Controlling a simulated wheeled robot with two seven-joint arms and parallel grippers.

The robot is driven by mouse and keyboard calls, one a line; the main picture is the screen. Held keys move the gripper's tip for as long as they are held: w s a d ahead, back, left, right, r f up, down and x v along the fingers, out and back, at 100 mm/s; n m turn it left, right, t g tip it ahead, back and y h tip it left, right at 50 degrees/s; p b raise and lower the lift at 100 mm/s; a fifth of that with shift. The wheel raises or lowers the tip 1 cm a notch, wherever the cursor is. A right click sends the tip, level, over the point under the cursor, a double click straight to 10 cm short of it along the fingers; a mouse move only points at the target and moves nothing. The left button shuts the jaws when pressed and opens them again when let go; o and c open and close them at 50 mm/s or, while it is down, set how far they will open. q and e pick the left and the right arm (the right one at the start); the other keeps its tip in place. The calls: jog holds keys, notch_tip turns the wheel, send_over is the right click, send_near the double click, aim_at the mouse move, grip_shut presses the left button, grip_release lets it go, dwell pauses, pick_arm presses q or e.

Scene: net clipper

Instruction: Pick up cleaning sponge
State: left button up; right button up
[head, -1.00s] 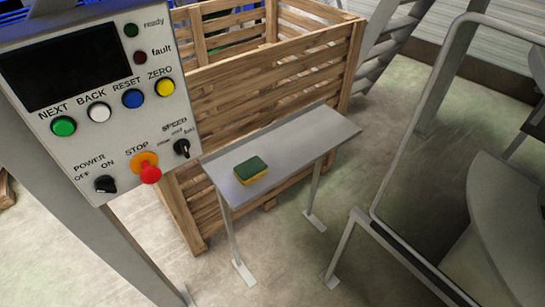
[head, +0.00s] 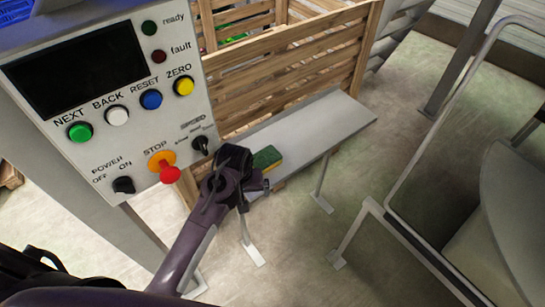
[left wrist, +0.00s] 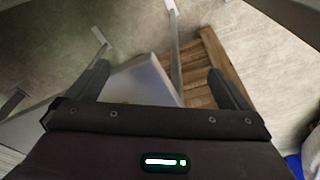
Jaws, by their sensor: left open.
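The cleaning sponge (head: 267,160), green on top with a yellow side, lies on the narrow grey metal shelf (head: 325,130). In the head view, my left gripper (head: 258,185) is just left of and in front of the sponge, partly overlapping it and the shelf's left end. I cannot tell whether they touch. In the left wrist view, the gripper (left wrist: 158,68) has its two fingers wide apart with nothing between them; a shelf end (left wrist: 140,82) shows beyond. The sponge does not show there. My right gripper is not in view.
A control panel (head: 110,95) with buttons and a red stop knob stands close left of my left gripper. A wooden crate (head: 290,80) stands behind the shelf. A metal rail (head: 430,130) is on the right. Open floor (head: 300,260) lies in front of the shelf.

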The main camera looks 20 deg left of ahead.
aim_at(267, 158)
pick_arm(q)
jog(key=w+d+r+n, duration=0.1)
jog(key=w+r+n, duration=0.1)
jog(key=w, duration=0.2)
jog(key=w+d+r+n+g, duration=0.1)
jog(key=w+r+n, duration=0.1)
jog(key=w, duration=0.3)
jog(key=w+d+r+n, duration=0.1)
jog(key=w+r+n, duration=0.1)
jog(key=w+r, duration=0.2)
jog(key=shift+w+g, duration=0.3)
jog(key=shift+g, duration=0.1)
jog(key=f+p, duration=0.1)
jog(key=f, duration=0.2)
jog(key=f+p, duration=0.1)
jog(key=f, duration=0.3)
jog(key=shift+s+a, duration=0.15)
jog(key=shift+s, duration=0.05)
jog(key=shift+f, duration=0.35)
jog(key=shift+c, duration=0.4)
jog(key=c, duration=0.8)
notch_tip(267, 158, up, 10)
jog(key=shift+r+b, duration=0.1)
jog(key=shift+b, duration=0.55)
jog(key=shift+f, duration=0.2)
